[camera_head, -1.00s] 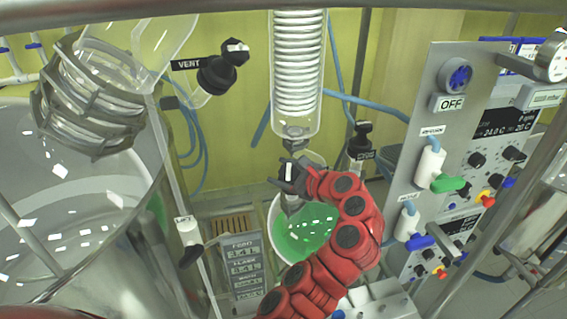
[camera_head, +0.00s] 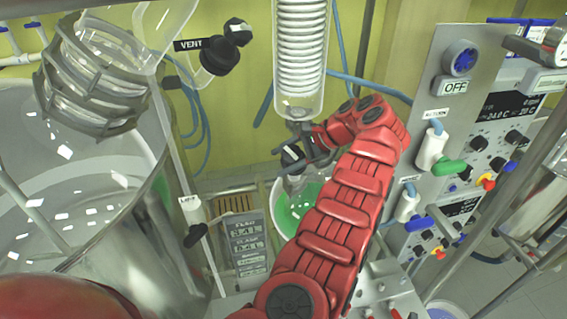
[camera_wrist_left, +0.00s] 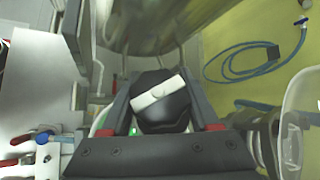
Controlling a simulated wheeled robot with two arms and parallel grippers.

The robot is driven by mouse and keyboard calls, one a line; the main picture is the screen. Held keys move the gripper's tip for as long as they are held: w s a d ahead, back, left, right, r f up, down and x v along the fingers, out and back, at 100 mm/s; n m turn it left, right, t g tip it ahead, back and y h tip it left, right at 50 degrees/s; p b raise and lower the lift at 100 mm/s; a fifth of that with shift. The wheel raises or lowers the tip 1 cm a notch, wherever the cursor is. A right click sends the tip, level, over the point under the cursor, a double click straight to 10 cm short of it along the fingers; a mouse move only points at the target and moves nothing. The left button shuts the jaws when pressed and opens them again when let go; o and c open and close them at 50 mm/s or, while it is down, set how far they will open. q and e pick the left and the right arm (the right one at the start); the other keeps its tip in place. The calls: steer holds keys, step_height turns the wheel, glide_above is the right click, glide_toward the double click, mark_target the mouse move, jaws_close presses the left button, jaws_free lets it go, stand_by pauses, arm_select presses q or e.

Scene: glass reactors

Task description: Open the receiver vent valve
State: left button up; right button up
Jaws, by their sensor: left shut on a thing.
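A black valve knob with a white bar (camera_head: 292,155) sits below the glass coil condenser (camera_head: 300,60), above the receiver vessel with green liquid (camera_head: 300,205). My left gripper (camera_head: 296,150) is shut on this knob, its dark fingers on either side. In the left wrist view the knob (camera_wrist_left: 160,102) fills the space between the fingers, its white bar slightly tilted. I can read no label on this knob. Another black valve (camera_head: 217,55) beside a VENT label is at the upper left, apart from the gripper. My right gripper is not in view.
A control panel (camera_head: 440,120) with an OFF label, knobs and hose valves stands to the right. A large glass vessel (camera_head: 90,180) is at the left. A LIFT handle (camera_head: 192,212) and weight displays (camera_head: 246,240) are at lower left of the arm.

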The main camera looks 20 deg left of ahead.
arm_select(q)
steer(key=shift+s+f+n+g+h+b, duration=0.15)
steer(key=shift+n+g+h+b, duration=0.2)
steer(key=shift+n+b, duration=0.3)
steer(key=o, duration=1.4)
